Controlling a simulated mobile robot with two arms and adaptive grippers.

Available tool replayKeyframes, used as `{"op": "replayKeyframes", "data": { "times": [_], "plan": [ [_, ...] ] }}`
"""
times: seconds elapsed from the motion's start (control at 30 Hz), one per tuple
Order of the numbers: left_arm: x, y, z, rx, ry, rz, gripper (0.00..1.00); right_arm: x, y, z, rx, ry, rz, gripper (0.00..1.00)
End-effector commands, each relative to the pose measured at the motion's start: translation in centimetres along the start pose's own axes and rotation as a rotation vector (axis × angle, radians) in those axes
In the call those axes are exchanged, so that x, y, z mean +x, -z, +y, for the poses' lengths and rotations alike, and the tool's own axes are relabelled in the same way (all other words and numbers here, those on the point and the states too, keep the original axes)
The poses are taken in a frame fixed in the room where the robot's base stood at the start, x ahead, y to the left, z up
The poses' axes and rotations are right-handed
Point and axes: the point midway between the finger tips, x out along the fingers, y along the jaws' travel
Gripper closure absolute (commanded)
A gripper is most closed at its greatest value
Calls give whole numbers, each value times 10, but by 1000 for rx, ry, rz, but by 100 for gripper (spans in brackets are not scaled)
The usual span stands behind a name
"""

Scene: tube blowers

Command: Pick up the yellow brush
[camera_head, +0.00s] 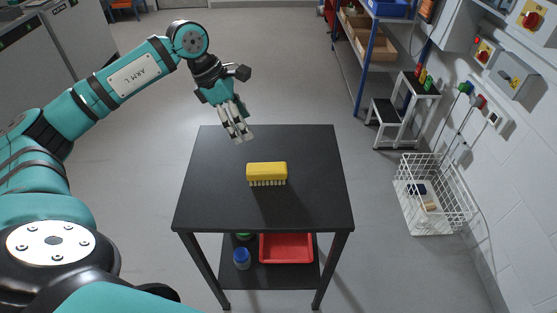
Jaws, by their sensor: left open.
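The yellow brush (267,171) lies on the black table (310,200), near the middle of its top. Its yellow back faces up and its pale bristles show along the near side. My left gripper (240,132) is open and empty, above the far left part of the table. It is beyond the brush and a little to its left, apart from it. My right gripper is not in view.
A lower shelf under the table holds a red tray (287,247) and a blue-capped bottle (241,258). A white wire basket (435,195) and a step stool (402,110) stand to the right. The tabletop around the brush is clear.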

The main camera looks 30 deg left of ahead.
Motion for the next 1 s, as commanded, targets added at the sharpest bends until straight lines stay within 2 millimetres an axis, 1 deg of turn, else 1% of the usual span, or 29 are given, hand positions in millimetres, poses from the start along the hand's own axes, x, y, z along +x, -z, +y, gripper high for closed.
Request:
{"op": "replayKeyframes", "data": {
  "times": [0.07,0.17,0.2,0.3,0.4,0.47,0.53,0.63,0.73,0.87,1.0],
  "plan": [
    [6,5,1,-1,0,18,30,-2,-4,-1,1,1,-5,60],
    [25,5,0,-1,4,19,30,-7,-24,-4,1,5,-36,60],
    [33,5,0,-1,4,18,30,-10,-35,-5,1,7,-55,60],
    [56,4,0,-2,4,16,30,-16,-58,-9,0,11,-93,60],
    [78,4,-1,-1,4,15,30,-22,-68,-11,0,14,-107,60],
    [89,4,-1,-3,4,15,30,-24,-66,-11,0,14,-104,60],
    [101,4,0,-2,3,13,30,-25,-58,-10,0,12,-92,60],
    [112,5,0,-2,1,13,30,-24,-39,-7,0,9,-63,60],
    [118,6,0,-1,1,13,30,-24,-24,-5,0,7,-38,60],
    [128,7,-2,-2,3,14,30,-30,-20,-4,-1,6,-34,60],
    [149,11,-6,-3,4,14,30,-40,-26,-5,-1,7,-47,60]
  ]
}}
